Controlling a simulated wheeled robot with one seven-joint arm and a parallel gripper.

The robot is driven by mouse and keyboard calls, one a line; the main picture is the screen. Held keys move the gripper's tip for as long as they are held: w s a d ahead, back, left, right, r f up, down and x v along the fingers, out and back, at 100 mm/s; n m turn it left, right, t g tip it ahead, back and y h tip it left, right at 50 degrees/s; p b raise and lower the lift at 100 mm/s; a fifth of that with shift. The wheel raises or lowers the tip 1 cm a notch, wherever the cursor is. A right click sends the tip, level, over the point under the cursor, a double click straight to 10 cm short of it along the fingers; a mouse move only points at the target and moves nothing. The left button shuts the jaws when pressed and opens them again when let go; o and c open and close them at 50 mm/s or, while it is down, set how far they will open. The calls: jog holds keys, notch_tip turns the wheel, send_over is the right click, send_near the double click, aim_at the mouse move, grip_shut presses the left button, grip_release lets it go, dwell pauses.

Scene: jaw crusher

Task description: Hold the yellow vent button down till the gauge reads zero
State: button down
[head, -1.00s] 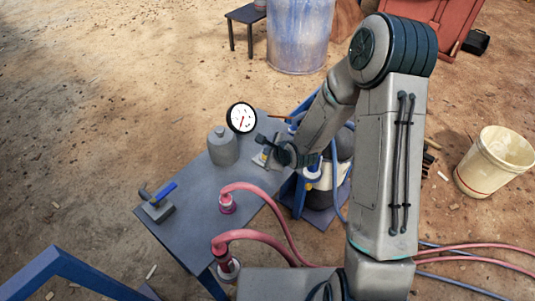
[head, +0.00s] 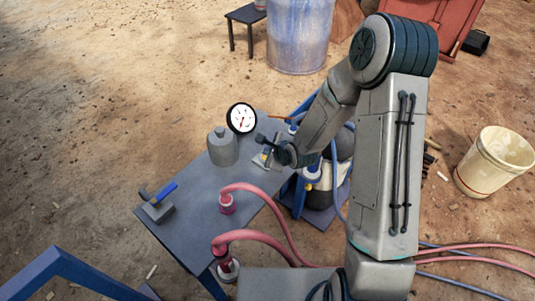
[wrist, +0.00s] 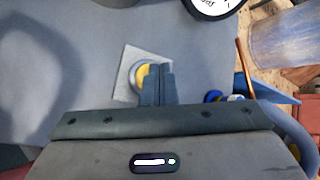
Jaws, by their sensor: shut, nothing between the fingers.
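The yellow vent button (wrist: 140,74) sits in a round grey collar on a pale square plate (wrist: 128,89) on the table. In the wrist view my gripper (wrist: 157,72) is shut and empty, and its fingertips cover the right part of the button. I cannot tell whether they touch it or whether it is pressed. In the head view my gripper (head: 266,144) is over the plate, and the button is hidden. The round white gauge (head: 242,118) with a black rim stands behind the plate. Its red needle points downward; the reading is too small to tell.
A grey canister (head: 222,148) stands left of the gauge. A white bucket (head: 494,162) stands on the ground at right.

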jog(key=shift+r+p, duration=0.6)
jog(key=shift+r, duration=0.25)
jog(key=shift+r, duration=0.1)
notch_tip(320, 180, up, 5)
jog(key=p, duration=0.4)
jog(key=s+d+r+n+g+h+p, duration=0.1)
jog(key=s+d+r+n+h, duration=0.15)
jog(key=d+r+n, duration=0.35)
jog(key=s+d+r+n+g+h+p, duration=0.15)
jog(key=s+d+r+n, duration=0.25)
jog(key=r, duration=0.4)
jog(key=s+d+r+n+g+p, duration=0.1)
jog(key=s+d+r+n, duration=0.1)
jog(key=s+r+n, duration=0.3)
jog(key=s+d+r+n+g+h+p, duration=0.1)
jog(key=s+d+r+n, duration=0.2)
jog(key=s+r+n, duration=0.2)
jog(key=s+r, duration=0.3)
jog(key=s, duration=0.4)
jog(key=shift+s+d, duration=0.15)
jog(key=shift+s, duration=0.25)
